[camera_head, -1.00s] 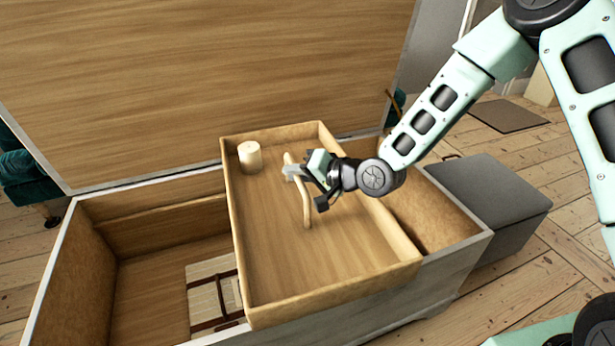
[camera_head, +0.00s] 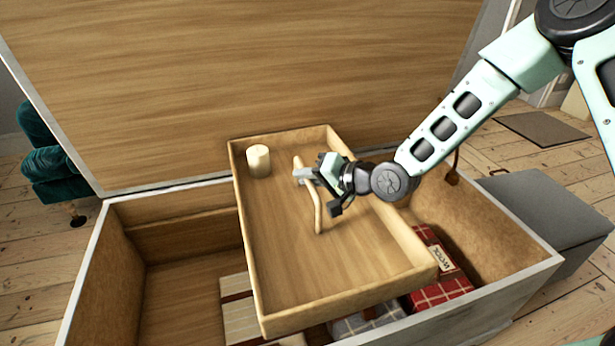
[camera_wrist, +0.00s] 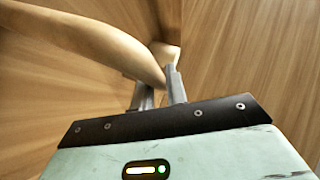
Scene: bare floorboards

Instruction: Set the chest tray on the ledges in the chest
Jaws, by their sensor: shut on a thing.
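The chest tray (camera_head: 350,299) is a shallow wooden box with a curved handle (camera_head: 318,215) along its middle. My gripper (camera_head: 308,177) is shut on that handle, which also shows close up in the wrist view (camera_wrist: 100,45). The tray is held over the open chest (camera_head: 84,262), turned a little to the chest's long sides. A cream candle (camera_head: 258,161) stands in the tray's far left corner. A ledge strip (camera_head: 190,226) shows along the chest's inner back wall at left. The tray hides the middle of the chest and any ledge beneath it.
The raised lid (camera_head: 240,80) stands behind the tray. Red plaid packages (camera_head: 440,293), a grey checked bundle (camera_head: 365,320) and a pale strapped item (camera_head: 240,308) lie low in the chest. A grey box (camera_head: 550,215) stands outside at right.

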